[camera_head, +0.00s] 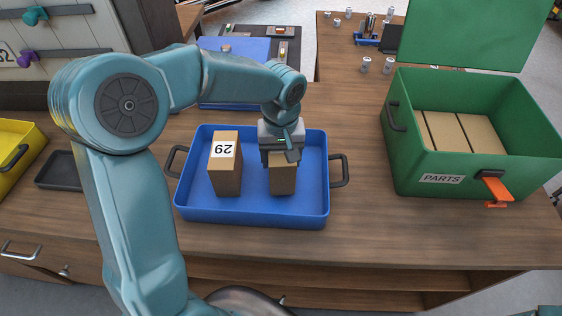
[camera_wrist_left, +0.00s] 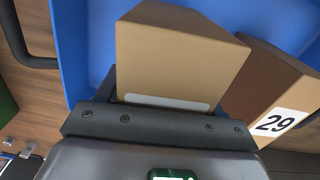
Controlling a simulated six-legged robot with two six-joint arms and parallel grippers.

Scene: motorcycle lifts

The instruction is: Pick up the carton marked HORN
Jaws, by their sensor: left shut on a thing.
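My left gripper (camera_head: 281,160) is over the right half of the blue tray (camera_head: 252,218) and is shut on a plain brown carton (camera_head: 283,182). The same carton (camera_wrist_left: 175,62) fills the middle of the left wrist view, with the gripper (camera_wrist_left: 160,125) across it. A white label edge shows on the carton, but its print is hidden, so I cannot read HORN on it. A second carton (camera_head: 226,170), marked 29, stands in the tray to the left, apart from the held one. My right gripper is not in view.
A green box (camera_head: 440,180) marked PARTS, lid open, holds several cartons at right. A yellow bin (camera_head: 14,150) and a small dark tray (camera_head: 58,172) lie at left. Small cans (camera_head: 366,65) stand behind. The wooden bench between blue tray and green box is clear.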

